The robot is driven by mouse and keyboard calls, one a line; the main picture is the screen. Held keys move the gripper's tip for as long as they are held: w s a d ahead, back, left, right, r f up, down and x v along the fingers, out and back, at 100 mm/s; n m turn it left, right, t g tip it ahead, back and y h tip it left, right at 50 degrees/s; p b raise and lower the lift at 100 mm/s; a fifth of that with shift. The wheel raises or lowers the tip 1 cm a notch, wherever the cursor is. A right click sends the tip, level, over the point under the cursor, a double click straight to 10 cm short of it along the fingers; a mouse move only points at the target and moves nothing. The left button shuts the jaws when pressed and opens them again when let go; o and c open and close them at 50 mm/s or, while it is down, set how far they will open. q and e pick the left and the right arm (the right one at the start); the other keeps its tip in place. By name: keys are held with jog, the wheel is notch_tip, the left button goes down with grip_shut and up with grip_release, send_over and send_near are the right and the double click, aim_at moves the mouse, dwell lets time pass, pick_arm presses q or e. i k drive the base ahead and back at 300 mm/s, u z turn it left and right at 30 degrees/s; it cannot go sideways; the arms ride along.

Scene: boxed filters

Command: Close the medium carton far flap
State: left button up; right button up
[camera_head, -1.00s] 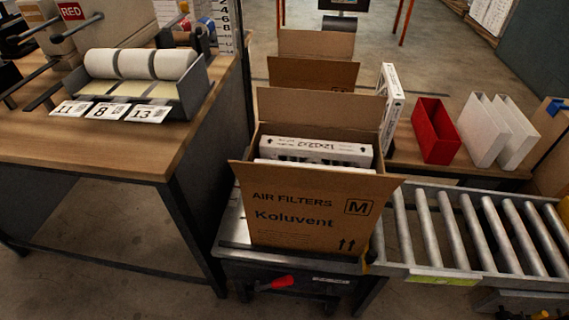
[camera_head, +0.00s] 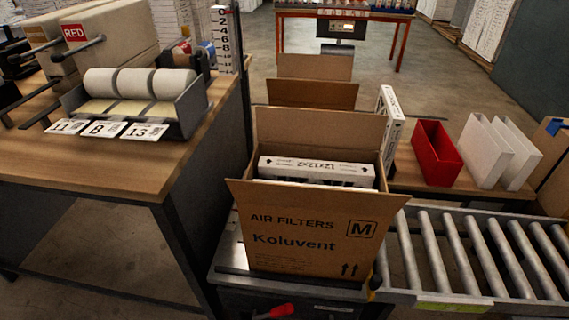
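The medium carton (camera_head: 300,235), brown with "AIR FILTERS Koluvent M" on its front, stands on a metal stand at the end of the roller conveyor. Its far flap (camera_head: 322,132) stands up, open, at the back of the carton. A white boxed filter (camera_head: 316,171) shows inside the opening. The near flap hangs outward at the front top edge, and small side flaps show at its corners. Neither of my grippers is in view.
Another open brown carton (camera_head: 312,94) stands behind. A roller conveyor (camera_head: 462,250) is at right, with a red bin (camera_head: 436,152) and white bins (camera_head: 485,152) beyond it. A wooden table (camera_head: 95,165) with a label-roll dispenser (camera_head: 190,105) is at left.

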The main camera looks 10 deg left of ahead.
aim_at(332, 129)
jog(key=u, duration=0.45)
jog(key=k, duration=1.15)
jog(key=u, duration=1.45)
jog(key=i, duration=1.15)
jog(key=z, duration=0.65)
jog(key=i, duration=0.85)
jog(key=z, duration=0.75)
